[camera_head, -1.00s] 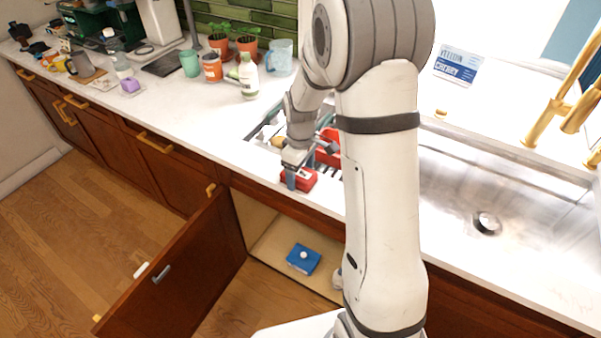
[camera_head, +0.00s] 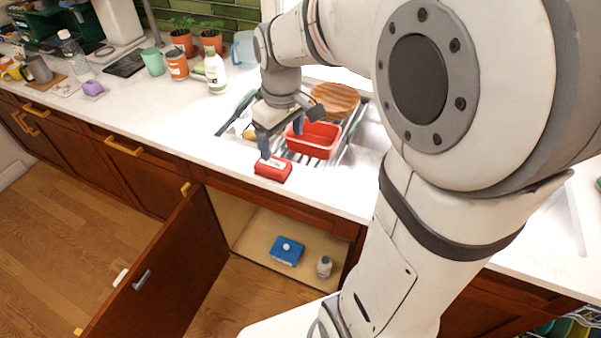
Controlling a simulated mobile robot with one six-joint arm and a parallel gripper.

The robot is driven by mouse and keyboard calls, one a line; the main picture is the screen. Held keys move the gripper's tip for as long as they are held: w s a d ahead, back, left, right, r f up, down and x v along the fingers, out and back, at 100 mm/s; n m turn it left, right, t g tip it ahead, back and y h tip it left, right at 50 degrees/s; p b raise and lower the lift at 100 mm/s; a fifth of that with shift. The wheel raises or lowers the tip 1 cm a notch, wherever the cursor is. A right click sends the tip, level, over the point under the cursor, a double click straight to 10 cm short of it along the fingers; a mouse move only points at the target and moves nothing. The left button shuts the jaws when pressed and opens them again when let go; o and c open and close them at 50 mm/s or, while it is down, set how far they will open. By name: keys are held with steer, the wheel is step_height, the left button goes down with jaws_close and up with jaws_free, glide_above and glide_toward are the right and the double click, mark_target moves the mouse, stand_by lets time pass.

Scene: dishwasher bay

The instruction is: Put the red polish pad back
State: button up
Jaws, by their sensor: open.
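The red polish pad (camera_head: 272,170), a small red block with a pale spot on top, lies on the white counter near its front edge, above the open cabinet. My gripper (camera_head: 281,136) is open just above and behind it, with its dark fingers spread apart. The left fingertip is close to the pad; I cannot tell whether it touches. A blue pad (camera_head: 286,251) with a white knob lies inside the open cabinet (camera_head: 262,225).
A dish rack with a red basin (camera_head: 314,141) and a round wooden board (camera_head: 336,99) stands right behind my gripper. A small bottle (camera_head: 324,267) is in the cabinet. The open cabinet door (camera_head: 165,265) juts out. A white bottle (camera_head: 215,72) stands farther left.

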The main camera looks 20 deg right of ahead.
steer(key=s+m+t, duration=0.2)
steer(key=s+m, duration=0.3)
steer(key=s, duration=0.8)
steer(key=shift+s+r+m, duration=0.2)
steer(key=shift+r+m, duration=0.1)
